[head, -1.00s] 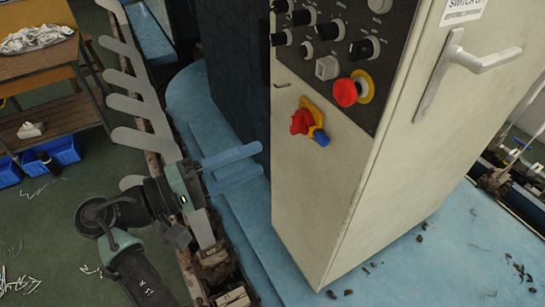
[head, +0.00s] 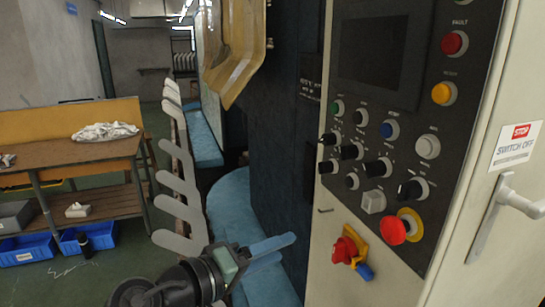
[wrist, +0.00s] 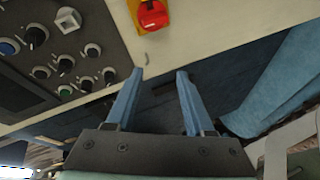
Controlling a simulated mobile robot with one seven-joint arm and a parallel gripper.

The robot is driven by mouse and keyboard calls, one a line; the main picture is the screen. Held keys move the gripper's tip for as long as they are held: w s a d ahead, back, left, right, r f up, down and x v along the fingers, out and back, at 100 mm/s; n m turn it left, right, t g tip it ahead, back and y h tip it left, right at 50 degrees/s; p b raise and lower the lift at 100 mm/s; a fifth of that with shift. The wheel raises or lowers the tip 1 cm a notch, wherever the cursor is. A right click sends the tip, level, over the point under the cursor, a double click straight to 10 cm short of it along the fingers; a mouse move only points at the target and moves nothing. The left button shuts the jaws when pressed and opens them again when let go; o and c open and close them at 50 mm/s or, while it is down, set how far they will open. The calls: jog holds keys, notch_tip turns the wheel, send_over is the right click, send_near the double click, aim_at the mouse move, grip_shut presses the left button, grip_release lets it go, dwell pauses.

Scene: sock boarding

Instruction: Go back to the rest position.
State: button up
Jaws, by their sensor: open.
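My gripper (head: 270,250) shows at the bottom middle of the head view, with blue fingers pointing right toward the control cabinet (head: 385,287). In the wrist view my gripper (wrist: 158,80) has its two blue fingers spread apart with nothing between them. The red rotary switch on its yellow plate (head: 346,250) is on the cabinet front, to the right of the fingers. It also shows at the top of the wrist view (wrist: 152,14), beyond the fingertips and apart from them.
The cabinet panel carries several knobs and buttons, including a red mushroom button (head: 393,230). A row of grey sock boards (head: 180,170) stands left of the machine. A wooden table (head: 70,165) with white cloth (head: 105,132) and blue bins (head: 88,237) is at left. Green floor lies between.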

notch_tip(320, 180, up, 11)
jog(key=w+a+m+t+y, duration=0.1)
jog(key=w+t+y, duration=0.1)
jog(key=t+y, duration=0.3)
jog(key=s+r+m+t+y, duration=0.1)
jog(key=s+r+t+y, duration=0.2)
jog(key=s+r+t, duration=0.3)
jog(key=s+r+m+t+y, duration=0.2)
jog(key=s+r+t, duration=0.3)
jog(key=s+r, duration=0.7)
notch_tip(320, 180, up, 6)
jog(key=shift+d+r+t+y, duration=0.2)
jog(key=shift+d+t+y, duration=0.2)
jog(key=shift+y, duration=0.2)
jog(key=shift+f, duration=0.15)
